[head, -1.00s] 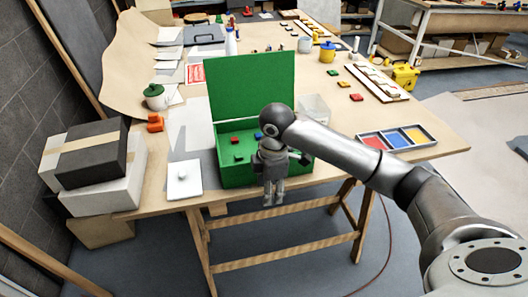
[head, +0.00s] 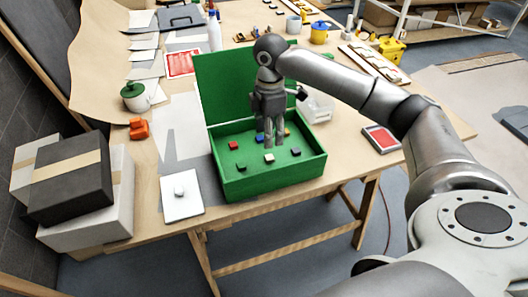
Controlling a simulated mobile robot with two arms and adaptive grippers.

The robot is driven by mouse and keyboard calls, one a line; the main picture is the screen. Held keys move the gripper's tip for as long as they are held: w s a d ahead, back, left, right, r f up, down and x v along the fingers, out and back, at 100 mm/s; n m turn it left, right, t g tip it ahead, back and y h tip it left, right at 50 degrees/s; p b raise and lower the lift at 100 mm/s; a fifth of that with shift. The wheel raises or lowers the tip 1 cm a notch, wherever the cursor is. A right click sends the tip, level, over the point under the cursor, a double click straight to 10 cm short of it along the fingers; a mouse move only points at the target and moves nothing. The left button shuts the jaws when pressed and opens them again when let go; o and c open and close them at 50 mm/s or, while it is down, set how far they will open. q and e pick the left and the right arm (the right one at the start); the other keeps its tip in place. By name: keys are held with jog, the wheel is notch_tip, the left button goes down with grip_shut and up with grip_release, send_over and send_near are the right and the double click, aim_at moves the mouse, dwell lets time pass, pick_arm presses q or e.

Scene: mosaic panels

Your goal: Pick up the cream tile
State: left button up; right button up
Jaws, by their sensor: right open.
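A small cream tile (head: 269,158) lies on the floor of the open green box (head: 262,186), near its middle. My right gripper (head: 274,142) points down over the box, just behind the cream tile in the picture. It is open, with nothing seen between its fingers. I cannot tell its exact height above the box floor. My left gripper is not in view.
Red (head: 233,145), dark green (head: 241,167) and blue (head: 260,136) tiles lie around the cream one. The box's green lid (head: 222,85) stands open behind. A white knobbed panel (head: 181,208) and stacked boxes (head: 72,190) are at left.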

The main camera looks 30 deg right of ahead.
aim_at(269, 157)
jog(key=f, duration=0.1)
jog(key=s+f, duration=0.1)
jog(key=f, duration=0.1)
jog(key=shift+w+f+p, duration=0.1)
jog(key=shift+f+p, duration=0.15)
jog(key=shift+p, duration=0.05)
notch_tip(269, 157, down, 4)
jog(key=shift+w+a+f+p, duration=0.15)
jog(key=shift+f+p, duration=0.1)
jog(key=shift+p, duration=0.6)
jog(key=shift+f, duration=0.25)
jog(key=shift+c, duration=0.7)
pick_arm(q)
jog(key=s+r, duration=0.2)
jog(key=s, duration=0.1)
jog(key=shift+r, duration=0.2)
pick_arm(e)
jog(key=c, duration=0.7)
